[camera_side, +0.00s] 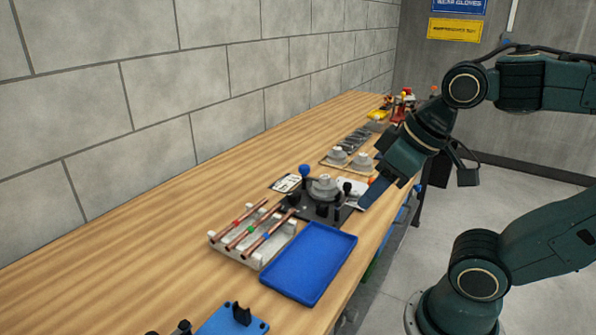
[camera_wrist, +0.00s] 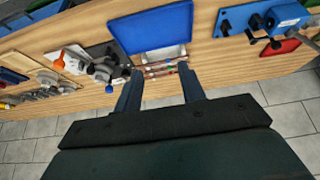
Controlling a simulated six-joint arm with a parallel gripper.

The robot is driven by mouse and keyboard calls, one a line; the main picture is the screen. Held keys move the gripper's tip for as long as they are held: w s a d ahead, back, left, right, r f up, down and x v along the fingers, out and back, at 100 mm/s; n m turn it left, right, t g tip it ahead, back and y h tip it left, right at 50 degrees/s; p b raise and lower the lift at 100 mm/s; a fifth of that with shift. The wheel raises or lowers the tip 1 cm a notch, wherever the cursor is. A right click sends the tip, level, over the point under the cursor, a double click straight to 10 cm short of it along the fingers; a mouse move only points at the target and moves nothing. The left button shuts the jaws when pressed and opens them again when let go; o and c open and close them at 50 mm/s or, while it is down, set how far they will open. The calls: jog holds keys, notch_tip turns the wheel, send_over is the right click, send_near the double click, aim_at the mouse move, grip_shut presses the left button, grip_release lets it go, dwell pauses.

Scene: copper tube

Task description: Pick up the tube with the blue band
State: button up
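Three copper tubes lie side by side on a pale rack (camera_side: 216,243) in the side view. The tube with the blue band (camera_side: 272,231) is the one nearest the blue tray. The green-banded tube (camera_side: 240,237) is in the middle and the red-banded tube (camera_side: 245,215) is on the wall side. My gripper (camera_side: 371,194) is above the bench's front edge, to the right of the rack and apart from it. In the wrist view my gripper (camera_wrist: 160,70) has its two fingers spread and empty. The tubes show small beyond the fingertips; their bands are hard to tell apart there.
A blue tray (camera_side: 320,238) lies right of the rack. A dark fixture (camera_side: 322,203) with knobs stands behind it, near my gripper. A blue plate with a clamp (camera_side: 233,320) is at the front. The bench is clear toward the wall.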

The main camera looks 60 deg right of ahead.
jog(key=shift+w, duration=0.1)
jog(key=w+d+f+n+g+y, duration=0.1)
jog(key=w+d+f+n+y, duration=0.1)
jog(key=w+n, duration=0.7)
jog(key=w+d+f+n+g+y, duration=0.1)
jog(key=w+f+n, duration=0.3)
jog(key=w+n, duration=0.5)
jog(key=shift+w+d+n+y, duration=0.4)
jog(key=shift+y, duration=0.4)
send_over(264, 237)
jog(key=s+d, duration=0.2)
notch_tip(264, 237, down, 8)
jog(key=shift+a+r, duration=0.2)
jog(key=shift+a, duration=0.05)
